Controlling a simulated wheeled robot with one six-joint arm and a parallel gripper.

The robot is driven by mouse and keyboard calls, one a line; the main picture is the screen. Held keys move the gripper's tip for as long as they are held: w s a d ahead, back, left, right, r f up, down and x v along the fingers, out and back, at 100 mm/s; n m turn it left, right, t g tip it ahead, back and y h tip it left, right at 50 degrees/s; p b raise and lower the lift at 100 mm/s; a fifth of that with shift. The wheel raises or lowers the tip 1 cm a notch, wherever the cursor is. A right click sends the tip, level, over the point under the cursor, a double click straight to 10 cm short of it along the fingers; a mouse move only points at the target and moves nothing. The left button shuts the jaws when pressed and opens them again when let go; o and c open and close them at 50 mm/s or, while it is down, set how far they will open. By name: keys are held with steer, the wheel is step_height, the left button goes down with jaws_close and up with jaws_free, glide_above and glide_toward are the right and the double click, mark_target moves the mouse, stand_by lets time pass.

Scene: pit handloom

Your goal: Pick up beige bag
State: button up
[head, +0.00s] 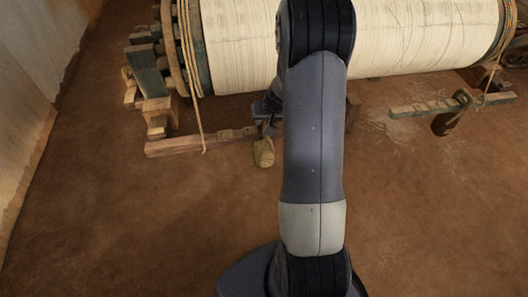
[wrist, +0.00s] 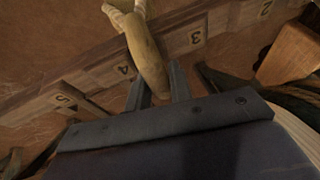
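The beige bag (head: 264,152) shows in the head view just below my gripper (head: 267,125), close to the front of the wooden beam. In the wrist view the bag (wrist: 146,52) is long and rounded, with a paler tied part at its upper end. My gripper's two fingers (wrist: 160,92) stand close together on either side of the bag's near end, with no clear gap. The gripper looks shut on it. The bag's very end is hidden behind the gripper body. My arm covers part of the loom beside it in the head view.
The loom's big roll of pale cloth (head: 425,35) lies above. A wooden beam with number tags (wrist: 195,38) runs behind the bag. A rope (head: 196,110) hangs at the left. A dark brown bag (head: 446,123) hangs from a bar (head: 420,106) at the right. The near floor (head: 130,220) is clear.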

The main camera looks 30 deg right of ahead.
jaws_close()
stand_by(0.9)
steer(key=shift+w+r, duration=0.1)
steer(key=shift+r, duration=0.1)
steer(key=shift+r+p, duration=0.4)
steer(key=shift+r, duration=1.15)
steer(key=shift+d+r, duration=0.1)
steer(key=shift+r, duration=0.1)
steer(key=s+d+b, duration=0.2)
steer(key=s+b, duration=0.1)
steer(key=s, duration=1.5)
steer(key=shift+d+b, duration=0.3)
steer(key=shift+d, duration=0.1)
steer(key=shift+w, duration=0.2)
